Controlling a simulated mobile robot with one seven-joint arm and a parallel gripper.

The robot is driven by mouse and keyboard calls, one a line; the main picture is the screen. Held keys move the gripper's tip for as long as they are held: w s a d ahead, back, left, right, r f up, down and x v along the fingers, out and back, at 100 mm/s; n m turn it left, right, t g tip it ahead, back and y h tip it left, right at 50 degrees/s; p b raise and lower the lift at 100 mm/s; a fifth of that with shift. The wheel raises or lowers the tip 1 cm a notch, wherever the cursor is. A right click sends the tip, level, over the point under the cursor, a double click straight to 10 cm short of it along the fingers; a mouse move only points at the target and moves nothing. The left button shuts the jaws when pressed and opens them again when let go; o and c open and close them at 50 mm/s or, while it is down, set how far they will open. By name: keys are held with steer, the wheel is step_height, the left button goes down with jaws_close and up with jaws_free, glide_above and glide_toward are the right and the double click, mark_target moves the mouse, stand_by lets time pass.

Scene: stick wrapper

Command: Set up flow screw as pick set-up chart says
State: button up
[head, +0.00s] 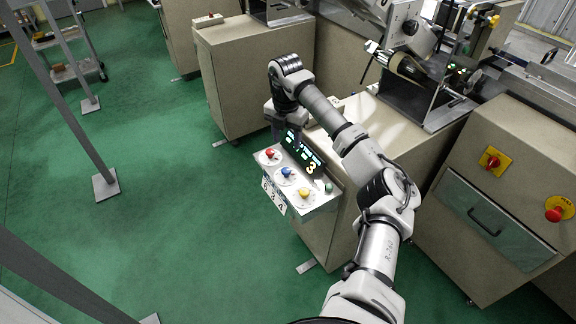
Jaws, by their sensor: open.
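A small control panel (322,205) juts from the front of a beige machine cabinet. It bears a red knob (270,154), a blue knob (286,173) and a yellow knob (304,193) on pale round dials, and a green button (328,187). A dark display (303,152) behind them shows lit marks, with a large yellow 3 at its right end. A white label (273,198) on the panel's front edge seems to read 6 3 4. My gripper (280,133) is open near the display's far left end, mostly hidden by my wrist. I cannot tell which part is the flow screw.
A beige cabinet (487,190) with a yellow-backed red switch (492,160) and a red emergency button (558,208) stands at right. Wrapper machinery (420,75) sits behind my arm. A grey post (82,120) stands at left. The green floor (180,220) left of the panel is clear.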

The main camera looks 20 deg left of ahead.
mark_target(287, 170)
step_height(287, 170, down, 12)
steer(key=p, duration=0.2)
steer(key=shift+a+p, duration=0.1)
steer(key=shift+p, duration=0.25)
steer(key=c, duration=1)
steer(key=shift+o, duration=0.2)
